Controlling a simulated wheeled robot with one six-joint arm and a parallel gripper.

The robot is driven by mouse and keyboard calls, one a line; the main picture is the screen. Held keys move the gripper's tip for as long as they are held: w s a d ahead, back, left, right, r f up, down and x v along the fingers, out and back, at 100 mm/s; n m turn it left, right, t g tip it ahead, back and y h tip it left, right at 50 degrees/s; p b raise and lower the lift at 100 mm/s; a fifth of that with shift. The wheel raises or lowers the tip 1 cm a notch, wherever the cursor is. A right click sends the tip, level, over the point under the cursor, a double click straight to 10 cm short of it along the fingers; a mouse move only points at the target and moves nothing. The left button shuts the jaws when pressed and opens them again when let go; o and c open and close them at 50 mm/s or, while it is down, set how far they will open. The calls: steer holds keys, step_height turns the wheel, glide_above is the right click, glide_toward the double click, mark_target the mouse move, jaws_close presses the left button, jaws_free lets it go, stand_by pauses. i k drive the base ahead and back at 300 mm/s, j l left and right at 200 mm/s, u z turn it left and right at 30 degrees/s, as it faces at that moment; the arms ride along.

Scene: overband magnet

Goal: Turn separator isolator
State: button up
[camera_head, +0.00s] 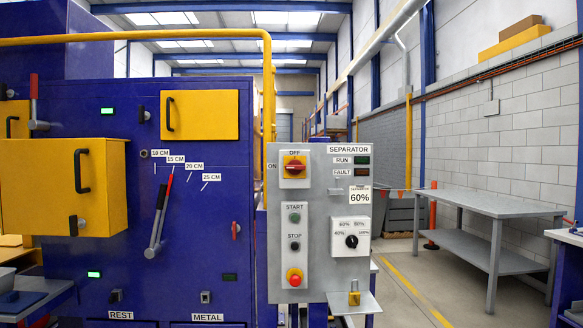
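The separator isolator (294,167) is a red rotary handle on a yellow plate, on the upper left of the grey control panel (318,240). OFF is printed above it and ON at its left. The handle is small here, and I cannot tell for sure which mark it points to. The panel reads SEPARATOR at top right, with RUN (362,160) and FAULT (362,172) lamps, both looking dark. Below the isolator are a green START button (295,217), a black STOP button (295,245) and a red emergency stop (294,278). My gripper is not in view.
A percent dial (351,241) and a 60% card (359,195) are on the panel's right. A yellow padlock (354,298) sits on a small shelf below. The blue machine (200,120) with a lever (158,220) stands left. A grey table (485,203) stands right, beyond open floor.

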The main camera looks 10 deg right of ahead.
mark_target(294, 166)
steer(key=i+j+z, duration=0.15)
steer(key=i+j, duration=0.25)
steer(key=i, duration=0.2)
steer(key=i+j+z, duration=0.1)
steer(key=i+j, duration=0.3)
steer(key=i, duration=0.15)
